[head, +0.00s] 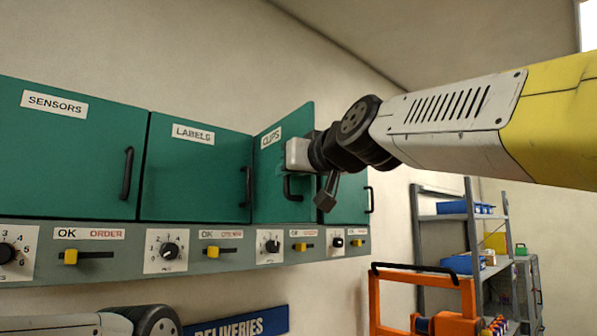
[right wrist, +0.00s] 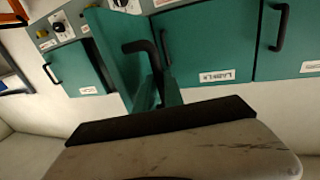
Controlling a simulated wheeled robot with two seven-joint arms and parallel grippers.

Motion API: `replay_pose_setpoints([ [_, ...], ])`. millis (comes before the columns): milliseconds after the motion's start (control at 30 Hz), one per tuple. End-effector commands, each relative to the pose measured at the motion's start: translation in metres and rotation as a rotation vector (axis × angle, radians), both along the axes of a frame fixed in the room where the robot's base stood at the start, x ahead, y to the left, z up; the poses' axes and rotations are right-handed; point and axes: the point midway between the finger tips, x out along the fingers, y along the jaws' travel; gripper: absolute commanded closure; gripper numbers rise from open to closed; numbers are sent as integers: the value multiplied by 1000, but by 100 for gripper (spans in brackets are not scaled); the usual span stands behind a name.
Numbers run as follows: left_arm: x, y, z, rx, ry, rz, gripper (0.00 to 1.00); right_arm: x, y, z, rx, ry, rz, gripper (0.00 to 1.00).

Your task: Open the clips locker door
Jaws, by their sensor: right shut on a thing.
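The green clips locker door (head: 268,200), with a CLIPS label, stands partly open, swung out at an angle from the locker row.
The sensors door (head: 70,160) and labels door (head: 195,180) are shut. Below runs a grey panel with knobs (head: 169,251) and yellow sliders (head: 212,251). An orange cart (head: 390,290) and a shelf rack (head: 430,205) stand at the right.

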Motion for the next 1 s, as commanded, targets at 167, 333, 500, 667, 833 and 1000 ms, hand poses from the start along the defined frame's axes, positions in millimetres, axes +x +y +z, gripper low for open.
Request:
replay_pose_setpoints([
  [167,0,0,0,0,0,0,64,1,0,1,2,-3,-1,74],
  [333,0,0,0,0,0,0,64,0,0,1,1,-2,-1,66],
  [500,0,0,0,0,0,0,64,0,0,0,1,-1,0,66],
  [667,0,0,0,0,0,0,64,-12,-6,1,0,-4,1,66],
  [833,0,0,0,0,0,0,64,-38,-22,1,0,-4,1,66],
  [1000,0,0,0,0,0,0,64,-58,-35,1,1,-3,0,66],
])
